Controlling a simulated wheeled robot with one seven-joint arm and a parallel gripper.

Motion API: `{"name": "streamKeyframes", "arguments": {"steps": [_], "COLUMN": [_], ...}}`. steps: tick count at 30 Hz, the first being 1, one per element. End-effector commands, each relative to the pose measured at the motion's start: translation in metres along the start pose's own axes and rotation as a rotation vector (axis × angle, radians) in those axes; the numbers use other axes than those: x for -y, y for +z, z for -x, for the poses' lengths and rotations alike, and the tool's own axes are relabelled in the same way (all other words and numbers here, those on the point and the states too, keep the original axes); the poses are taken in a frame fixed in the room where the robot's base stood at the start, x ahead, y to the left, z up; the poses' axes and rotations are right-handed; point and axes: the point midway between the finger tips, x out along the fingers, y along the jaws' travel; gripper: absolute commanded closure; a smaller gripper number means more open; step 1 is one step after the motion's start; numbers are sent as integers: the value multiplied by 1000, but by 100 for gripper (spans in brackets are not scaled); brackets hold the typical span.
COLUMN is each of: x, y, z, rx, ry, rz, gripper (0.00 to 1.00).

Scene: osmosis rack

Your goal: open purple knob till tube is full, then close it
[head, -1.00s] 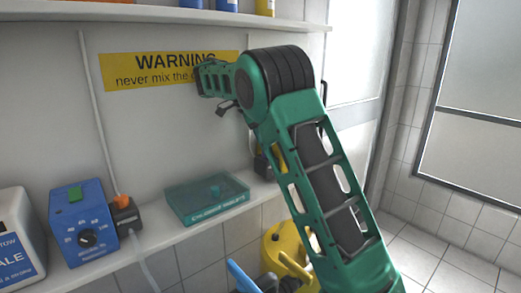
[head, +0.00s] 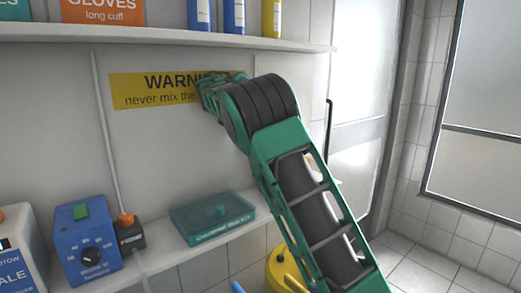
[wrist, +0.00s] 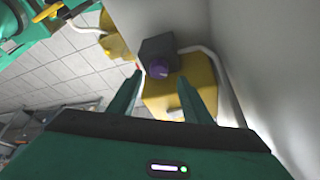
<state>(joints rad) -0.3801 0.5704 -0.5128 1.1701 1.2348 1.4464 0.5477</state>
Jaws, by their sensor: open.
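The purple knob (wrist: 159,67) shows in the wrist view on the face of a dark box (wrist: 158,47) near the wall. My gripper (wrist: 160,78) is open. Its two green fingers point towards the knob, one on each side of it in the picture, with nothing held between them. I cannot tell how far the fingertips are from the knob. A pale tube (wrist: 218,75) runs from the box to the right and down along the wall; its fill cannot be seen. In the head view my arm hides the knob and my gripper's fingers.
A yellow container (wrist: 180,100) lies beyond the fingers. In the head view, a blue dial box (head: 88,245) and a teal case (head: 212,217) stand on the lower shelf (head: 190,255). A warning sign (head: 140,92) is on the wall.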

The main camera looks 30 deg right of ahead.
Motion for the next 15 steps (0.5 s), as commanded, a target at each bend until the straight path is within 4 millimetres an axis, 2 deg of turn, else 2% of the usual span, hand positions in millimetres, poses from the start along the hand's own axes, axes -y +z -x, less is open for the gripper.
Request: {"name": "streamKeyframes", "arguments": {"steps": [15], "x": [0], "y": [1], "z": [40], "rx": [1], "ry": [-1], "rz": [0], "gripper": [55]}}
